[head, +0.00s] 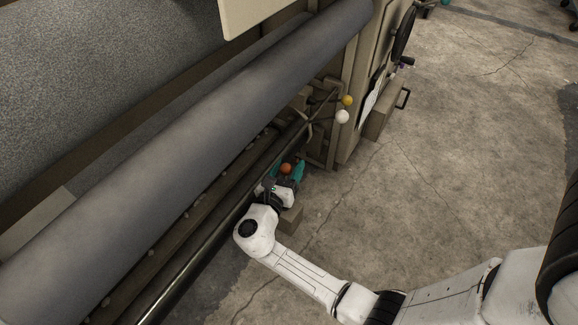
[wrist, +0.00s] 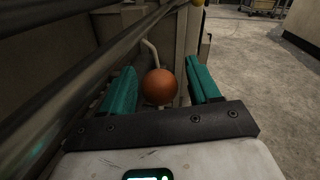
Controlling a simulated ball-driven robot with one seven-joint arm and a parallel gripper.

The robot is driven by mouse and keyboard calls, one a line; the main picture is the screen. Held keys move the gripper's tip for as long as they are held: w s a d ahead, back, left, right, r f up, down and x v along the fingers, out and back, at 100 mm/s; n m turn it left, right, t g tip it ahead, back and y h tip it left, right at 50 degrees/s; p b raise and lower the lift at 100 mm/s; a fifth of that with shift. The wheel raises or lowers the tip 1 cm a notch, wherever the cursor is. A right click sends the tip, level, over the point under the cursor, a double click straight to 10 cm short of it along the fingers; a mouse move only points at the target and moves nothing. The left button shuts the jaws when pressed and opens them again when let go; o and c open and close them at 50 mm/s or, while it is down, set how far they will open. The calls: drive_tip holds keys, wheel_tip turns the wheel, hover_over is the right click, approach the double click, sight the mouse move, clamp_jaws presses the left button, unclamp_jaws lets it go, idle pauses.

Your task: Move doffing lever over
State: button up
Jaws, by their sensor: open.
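The lever with an orange ball knob (head: 285,168) stands low beside the loom's front rail. In the wrist view the orange knob (wrist: 160,86) sits between the two teal fingers, with a gap on each side, and its pale bent rod (wrist: 151,52) shows behind it. My gripper (head: 286,172) is open around the knob; in the wrist view my gripper (wrist: 163,88) shows both fingers spread. Whether a finger touches the knob cannot be told. Two other levers, with a yellow knob (head: 347,100) and a white knob (head: 342,116), stand further back on the loom.
A large grey fabric roll (head: 190,150) and a dark metal rail (head: 215,225) run along the loom left of my arm. The loom's end frame (head: 362,80) rises behind the levers. Open concrete floor (head: 450,150) lies to the right.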

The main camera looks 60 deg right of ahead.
drive_tip(key=shift+w+d, duration=0.15)
drive_tip(key=shift+d, duration=0.45)
drive_tip(key=shift+c, duration=0.3)
clamp_jaws()
